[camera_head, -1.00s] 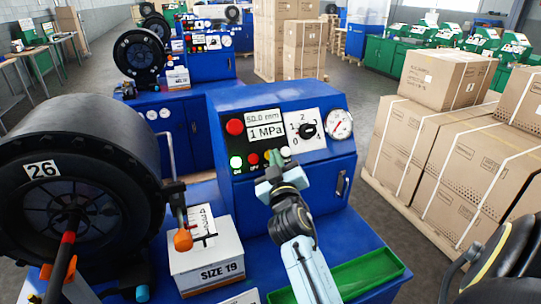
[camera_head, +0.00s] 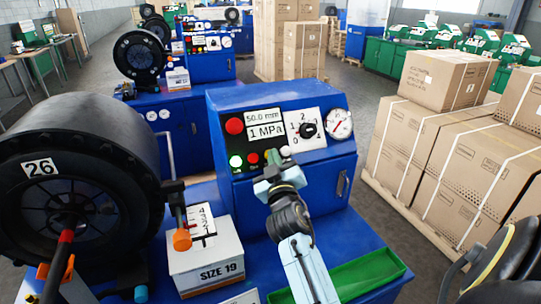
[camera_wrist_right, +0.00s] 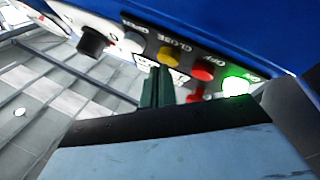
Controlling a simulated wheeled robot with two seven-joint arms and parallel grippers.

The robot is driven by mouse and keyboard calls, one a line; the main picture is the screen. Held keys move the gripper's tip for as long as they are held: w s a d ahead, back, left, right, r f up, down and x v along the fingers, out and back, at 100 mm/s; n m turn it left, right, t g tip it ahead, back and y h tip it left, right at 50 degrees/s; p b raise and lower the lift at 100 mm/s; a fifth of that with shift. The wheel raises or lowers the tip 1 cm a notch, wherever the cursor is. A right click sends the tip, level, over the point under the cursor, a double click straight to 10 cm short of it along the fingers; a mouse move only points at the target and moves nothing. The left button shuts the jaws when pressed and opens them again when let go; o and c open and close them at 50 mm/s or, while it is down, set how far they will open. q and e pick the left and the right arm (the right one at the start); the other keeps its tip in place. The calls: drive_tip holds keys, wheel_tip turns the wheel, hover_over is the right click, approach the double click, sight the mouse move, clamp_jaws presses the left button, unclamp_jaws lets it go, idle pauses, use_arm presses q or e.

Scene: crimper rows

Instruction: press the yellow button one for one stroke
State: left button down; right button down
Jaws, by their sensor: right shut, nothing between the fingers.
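The yellow button (camera_wrist_right: 168,55) sits in a row on the blue crimper's front panel, between a red button (camera_wrist_right: 203,70) and a grey-white button (camera_wrist_right: 133,41). In the head view the yellow button (camera_head: 269,156) is partly covered by my right gripper (camera_head: 272,174). My right gripper is shut and empty. In the right wrist view its dark fingers (camera_wrist_right: 158,86) point at the panel, with the tips just beside the yellow button's lower edge. I cannot tell whether they touch. The green button (camera_wrist_right: 235,86) glows. My left gripper is not in view.
Above the buttons are a large red button (camera_head: 235,126), a display (camera_head: 265,131), a black knob (camera_head: 307,130) and a gauge (camera_head: 339,123). A white "SIZE 19" box (camera_head: 205,264) and a black reel (camera_head: 75,180) stand left. A green tray (camera_head: 360,274) lies right.

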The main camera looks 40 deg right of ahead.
drive_tip(key=shift+w+d+f, duration=0.1)
drive_tip(key=shift+w+f, duration=0.05)
drive_tip(key=shift+w, duration=0.1)
drive_tip(key=shift+s, duration=0.1)
idle(0.5)
drive_tip(key=shift+s+a+r+p, duration=0.25)
drive_tip(key=shift+s+r+p, duration=0.25)
drive_tip(key=shift+s, duration=0.1)
drive_tip(key=s+r+p, duration=0.1)
drive_tip(key=s+a+p, duration=0.1)
drive_tip(key=s+r+p, duration=0.1)
drive_tip(key=s, duration=0.1)
drive_tip(key=shift+a+r, duration=0.15)
drive_tip(key=shift+r, duration=0.2)
idle(2.2)
